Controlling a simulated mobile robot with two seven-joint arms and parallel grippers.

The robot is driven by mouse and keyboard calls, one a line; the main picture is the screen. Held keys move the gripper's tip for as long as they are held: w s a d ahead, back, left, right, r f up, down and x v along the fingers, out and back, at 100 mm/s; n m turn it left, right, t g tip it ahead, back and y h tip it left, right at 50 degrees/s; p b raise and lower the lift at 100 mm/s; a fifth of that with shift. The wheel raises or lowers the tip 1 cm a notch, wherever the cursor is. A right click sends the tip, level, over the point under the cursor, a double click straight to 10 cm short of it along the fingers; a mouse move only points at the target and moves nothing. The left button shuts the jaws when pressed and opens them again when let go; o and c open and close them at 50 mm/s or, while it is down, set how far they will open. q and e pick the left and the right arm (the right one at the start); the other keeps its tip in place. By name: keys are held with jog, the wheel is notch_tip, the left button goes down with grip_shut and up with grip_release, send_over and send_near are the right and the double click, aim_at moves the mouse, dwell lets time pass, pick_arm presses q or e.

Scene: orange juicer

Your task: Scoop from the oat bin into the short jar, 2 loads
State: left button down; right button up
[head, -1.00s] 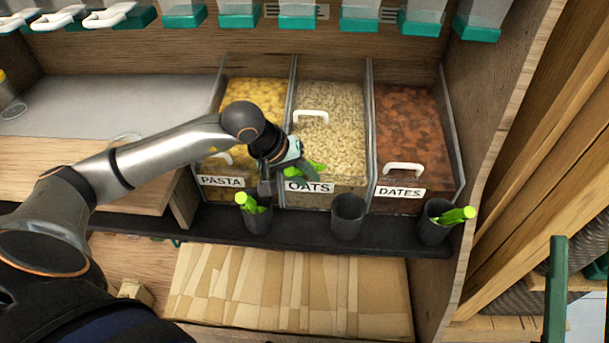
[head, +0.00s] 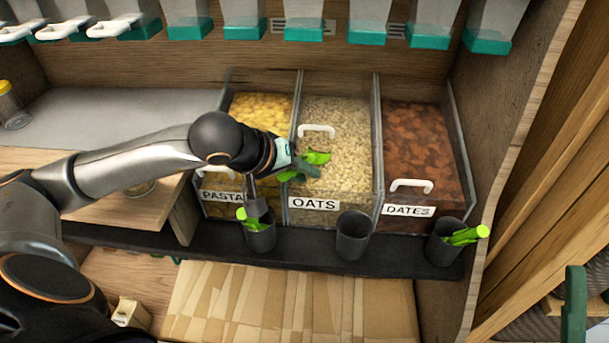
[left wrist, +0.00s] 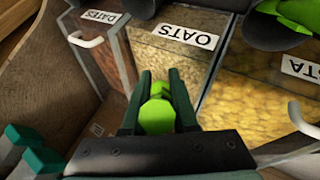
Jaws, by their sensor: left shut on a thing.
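My left gripper (head: 302,166) is shut on a scoop's green handle (head: 317,158), over the front part of the oat bin. In the left wrist view the green handle (left wrist: 157,112) sits between the two dark fingers. The scoop's bowl is hidden, so I cannot tell whether it holds oats. The oat bin (head: 314,204) is a clear box of pale flakes with a white handle and an OATS label. A clear round vessel (head: 140,188), perhaps the short jar, shows on the wooden board under my left arm, mostly hidden. My right gripper is out of view.
The pasta bin (head: 221,196) and dates bin (head: 408,211) flank the oat bin. Dark cups stand on the front ledge; the left (head: 259,236) and right (head: 441,249) hold green-handled tools, the middle one (head: 352,238) looks empty. Teal-ended dispensers (head: 304,34) hang above. A yellow-lidded jar (head: 13,108) stands left.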

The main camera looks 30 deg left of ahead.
pick_arm(q)
jog(key=shift+t, duration=0.5)
jog(key=shift+s+d+r+b, duration=0.35)
jog(key=shift+s+r, duration=0.45)
jog(key=shift+r, duration=0.05)
jog(key=shift+s+d+r+b, duration=0.3)
jog(key=shift+s+d+r, duration=0.05)
jog(key=shift+s+r, duration=0.45)
